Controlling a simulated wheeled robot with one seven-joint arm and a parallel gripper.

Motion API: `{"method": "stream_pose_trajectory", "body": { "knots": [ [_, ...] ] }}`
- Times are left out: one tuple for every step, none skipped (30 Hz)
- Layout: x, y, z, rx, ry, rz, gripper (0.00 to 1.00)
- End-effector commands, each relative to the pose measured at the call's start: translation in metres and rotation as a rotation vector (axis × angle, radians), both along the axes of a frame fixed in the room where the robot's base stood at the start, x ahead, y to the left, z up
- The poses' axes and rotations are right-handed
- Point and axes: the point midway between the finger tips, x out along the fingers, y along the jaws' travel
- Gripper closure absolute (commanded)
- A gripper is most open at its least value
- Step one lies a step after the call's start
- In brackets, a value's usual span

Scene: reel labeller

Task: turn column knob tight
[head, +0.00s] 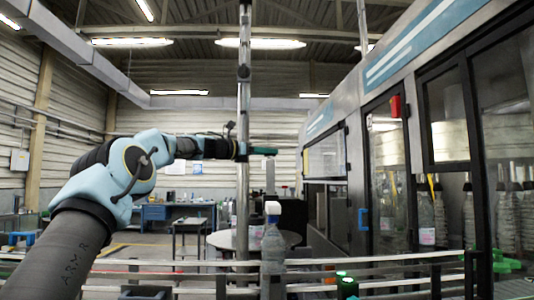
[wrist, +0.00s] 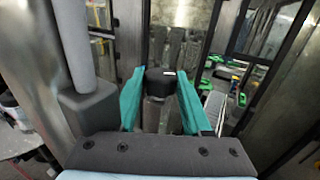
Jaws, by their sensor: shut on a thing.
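My gripper (wrist: 161,92) has two teal fingers. In the wrist view they stand on either side of a black column knob (wrist: 160,78) with a small white mark on its top, and they are closed on it. In the head view my gripper (head: 263,151) is at the upright metal column (head: 244,85), pointing right. The knob cannot be made out there.
Metal rails (head: 400,262) cross the foreground. The glass-doored machine (head: 385,165) fills the right side. A workbench (head: 170,212) is far behind.

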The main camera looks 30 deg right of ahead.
Motion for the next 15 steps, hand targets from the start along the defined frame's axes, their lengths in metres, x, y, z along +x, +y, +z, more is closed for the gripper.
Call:
{"method": "stream_pose_trajectory", "body": {
  "knots": [
    [0.0011,0.0001,-0.0057,0.009,0.003,-0.004,1.00],
    [0.0011,0.0001,-0.0059,0.009,0.003,-0.004,1.00],
    [0.0011,0.0001,-0.0060,0.009,0.003,-0.004,1.00],
    [0.0011,0.0001,-0.0061,0.009,0.003,-0.004,1.00],
    [0.0011,0.0000,-0.0062,0.009,0.003,-0.004,1.00],
    [0.0011,0.0000,-0.0064,0.010,0.003,-0.004,1.00],
    [0.0011,0.0000,-0.0065,0.010,0.003,-0.004,1.00],
    [0.0011,0.0000,-0.0066,0.010,0.003,-0.004,1.00],
    [0.0011,0.0000,-0.0066,0.010,0.003,-0.004,1.00],
    [0.0011,-0.0001,-0.0067,0.010,0.003,-0.004,1.00],
    [0.0011,-0.0001,-0.0068,0.010,0.003,-0.004,0.50],
    [0.0011,-0.0001,-0.0067,0.010,0.004,-0.004,0.45],
    [0.0010,-0.0001,-0.0063,0.009,0.003,-0.004,0.42],
    [0.0009,-0.0001,-0.0059,0.008,0.003,-0.004,0.38],
    [0.0008,-0.0002,-0.0053,0.008,0.003,-0.004,0.34]
  ]
}}
